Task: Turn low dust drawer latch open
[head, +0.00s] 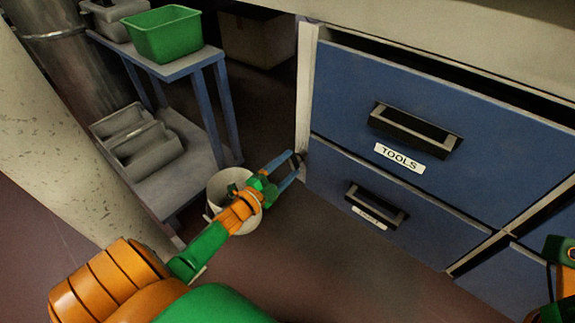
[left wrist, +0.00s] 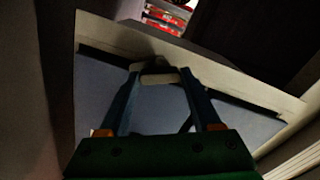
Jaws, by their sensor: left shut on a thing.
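My left gripper (head: 291,163) reaches to the left edge of the blue drawer cabinet (head: 330,168), low down beside the lower drawer. Its blue fingers are shut on a small part there, which I take to be the latch. A small dark piece shows at the fingertips in the head view. In the left wrist view, my left gripper (left wrist: 158,82) has its fingertips at a short pale bar, the latch (left wrist: 158,77), in front of a pale edge. The latch's turn angle is unclear. Only green and orange parts of my right arm show at the right edge.
The upper drawer (head: 430,120) has a black handle and a TOOLS label; a smaller-labelled drawer (head: 365,200) is below. A white bucket (head: 215,185) stands under my left forearm. A blue-legged table (head: 185,65) holds a green bin (head: 162,35). Grey trays (head: 140,145) sit on its lower shelf.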

